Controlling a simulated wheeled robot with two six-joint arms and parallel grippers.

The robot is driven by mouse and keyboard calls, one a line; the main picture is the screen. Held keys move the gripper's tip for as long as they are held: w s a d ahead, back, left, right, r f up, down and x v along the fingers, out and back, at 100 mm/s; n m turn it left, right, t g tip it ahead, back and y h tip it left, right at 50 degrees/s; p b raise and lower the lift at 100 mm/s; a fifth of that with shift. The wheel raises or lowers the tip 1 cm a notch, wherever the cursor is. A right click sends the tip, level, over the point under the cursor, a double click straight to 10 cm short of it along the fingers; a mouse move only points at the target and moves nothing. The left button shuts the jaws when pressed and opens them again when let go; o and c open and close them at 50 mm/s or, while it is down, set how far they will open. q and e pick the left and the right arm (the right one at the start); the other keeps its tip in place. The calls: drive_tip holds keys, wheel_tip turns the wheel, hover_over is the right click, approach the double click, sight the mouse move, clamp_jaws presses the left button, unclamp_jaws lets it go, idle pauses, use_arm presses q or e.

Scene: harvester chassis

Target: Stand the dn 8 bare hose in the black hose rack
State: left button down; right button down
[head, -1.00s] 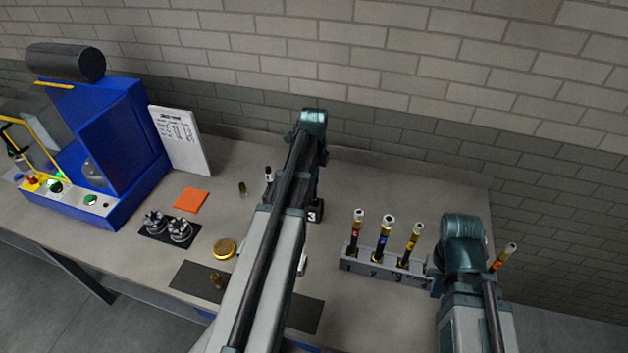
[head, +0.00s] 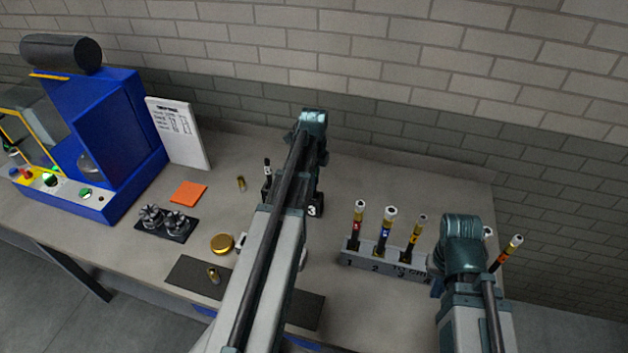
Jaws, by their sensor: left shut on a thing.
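The black hose rack (head: 314,210) shows in part on the bench behind my left arm, with a white "3" on its right end. A dark hose with a white top (head: 267,165) stands upright at its left end. My left gripper (head: 311,185) is at the rack, below the teal wrist. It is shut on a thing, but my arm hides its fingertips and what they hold. I cannot make out which hose is the dn 8 bare hose. My right arm is at the right of the bench; its gripper's fingers are hidden.
A grey numbered rack (head: 365,262) holds several upright tagged hoses beside my right arm. An orange-tagged hose (head: 508,252) leans right of that arm. A blue machine (head: 115,140), white sheet (head: 180,135), orange pad (head: 188,193) and brass disc (head: 222,243) are left. Bench behind the grey rack is clear.

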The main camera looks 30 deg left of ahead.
use_arm(q)
drive_tip(key=shift+f+b, duration=1.15)
drive_tip(key=shift+f, duration=0.15)
drive_tip(key=shift+r, duration=0.1)
drive_tip(key=c, duration=0.7)
unclamp_jaws()
drive_tip(key=shift+r, duration=0.1)
wheel_tip(320, 180, up, 14)
drive_tip(key=p, duration=1.4)
drive_tip(key=shift+f, duration=0.2)
